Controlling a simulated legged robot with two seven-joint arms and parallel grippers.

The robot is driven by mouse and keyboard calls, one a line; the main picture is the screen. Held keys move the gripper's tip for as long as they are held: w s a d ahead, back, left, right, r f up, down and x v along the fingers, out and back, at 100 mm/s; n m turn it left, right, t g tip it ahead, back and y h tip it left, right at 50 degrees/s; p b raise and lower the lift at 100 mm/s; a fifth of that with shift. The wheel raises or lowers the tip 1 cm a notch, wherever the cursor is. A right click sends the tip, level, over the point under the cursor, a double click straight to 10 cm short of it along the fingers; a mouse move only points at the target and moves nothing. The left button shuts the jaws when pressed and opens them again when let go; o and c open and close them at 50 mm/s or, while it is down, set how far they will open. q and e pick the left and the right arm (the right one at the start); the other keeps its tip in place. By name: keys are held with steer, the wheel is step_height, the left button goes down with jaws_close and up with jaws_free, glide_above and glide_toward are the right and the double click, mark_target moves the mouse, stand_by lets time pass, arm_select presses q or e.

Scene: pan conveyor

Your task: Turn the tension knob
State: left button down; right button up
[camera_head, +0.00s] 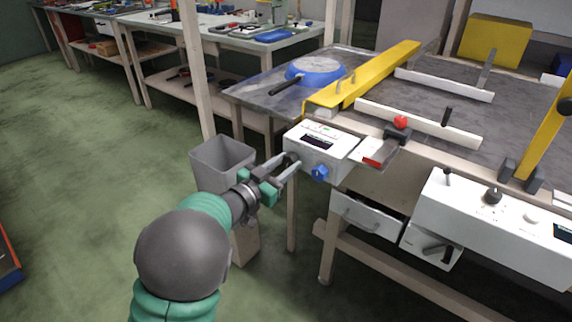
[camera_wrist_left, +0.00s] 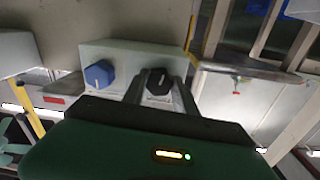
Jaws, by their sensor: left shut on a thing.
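A white control box (camera_head: 322,145) is fixed at the near left corner of the conveyor table. On its front are a blue knob (camera_head: 320,172) and a black knob, which my gripper partly hides in the head view. The left wrist view shows the blue knob (camera_wrist_left: 99,74) beside the black knob (camera_wrist_left: 159,82). My left gripper (camera_head: 291,160) reaches the box from the left, and its fingers (camera_wrist_left: 160,88) are shut around the black knob. The frames do not label which knob is the tension knob. My right gripper is not in view.
A grey bin (camera_head: 222,158) stands below and left of the box. A blue pan (camera_head: 316,71) lies on the conveyor table behind a yellow bar (camera_head: 375,75). A second white control panel (camera_head: 490,225) sits to the right. Green floor at left is open.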

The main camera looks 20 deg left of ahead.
arm_select(q)
steer(key=shift+m, duration=3)
steer(key=c, duration=1)
jaws_free()
steer(key=shift+o, duration=0.2)
steer(key=shift+a, duration=0.1)
